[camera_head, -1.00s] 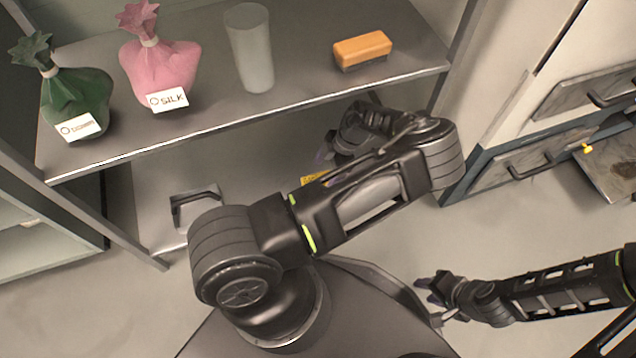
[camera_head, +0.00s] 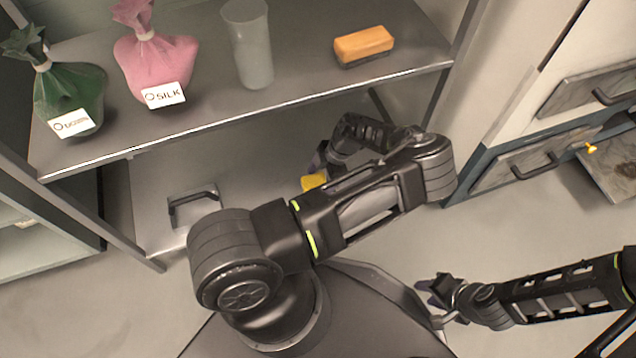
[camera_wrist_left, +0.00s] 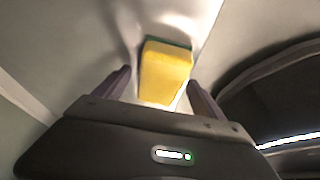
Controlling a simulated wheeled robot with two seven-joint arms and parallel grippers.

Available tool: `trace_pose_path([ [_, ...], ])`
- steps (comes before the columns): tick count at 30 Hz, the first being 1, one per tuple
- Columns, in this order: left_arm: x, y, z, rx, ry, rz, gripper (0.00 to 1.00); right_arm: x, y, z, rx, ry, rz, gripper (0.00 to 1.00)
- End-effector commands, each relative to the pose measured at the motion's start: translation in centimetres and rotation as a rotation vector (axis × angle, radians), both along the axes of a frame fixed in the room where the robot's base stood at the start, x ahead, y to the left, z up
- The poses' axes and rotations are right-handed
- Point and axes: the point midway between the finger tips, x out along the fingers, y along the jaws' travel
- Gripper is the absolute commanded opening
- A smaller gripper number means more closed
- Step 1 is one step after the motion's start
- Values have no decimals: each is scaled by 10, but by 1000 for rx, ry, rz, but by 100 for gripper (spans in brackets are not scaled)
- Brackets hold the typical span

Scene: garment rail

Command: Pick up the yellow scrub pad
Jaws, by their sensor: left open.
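The yellow scrub pad (camera_wrist_left: 165,78) has a dark green layer along its far edge in the left wrist view. It lies between the two spread fingers of my left gripper (camera_wrist_left: 157,84), with gaps at both sides. In the head view only a small yellow part of the pad (camera_head: 314,182) shows beside my left arm, which hides the rest. My left gripper (camera_head: 318,160) is low in front of the lower shelf, open and empty. My right gripper (camera_head: 430,290) is away at the lower right, and its finger opening is unclear.
The upper shelf (camera_head: 210,112) holds a green sack (camera_head: 68,95), a pink sack (camera_head: 155,65), a grey cup (camera_head: 250,50) and an orange block (camera_head: 363,45). A dark handle (camera_head: 193,200) is on the lower level at left. Drawers with handles (camera_head: 535,168) stand at right.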

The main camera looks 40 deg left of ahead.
Motion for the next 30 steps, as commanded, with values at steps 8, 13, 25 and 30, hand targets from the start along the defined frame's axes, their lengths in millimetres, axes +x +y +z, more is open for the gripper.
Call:
trace_pose_path([
  [8, 0, 0, -1, -1, -1, 0, 80, 0, 0, -1, 0, 0, 0, 36],
  [13, 0, 0, -3, 0, -1, 1, 80, 0, 0, -4, 0, 0, 0, 36],
  [25, 0, 0, -5, -1, 1, 0, 80, 0, 0, -7, 0, 0, 0, 36],
  [30, 0, 0, -5, 0, 0, 0, 80, 0, 0, -7, 0, 0, 0, 36],
])
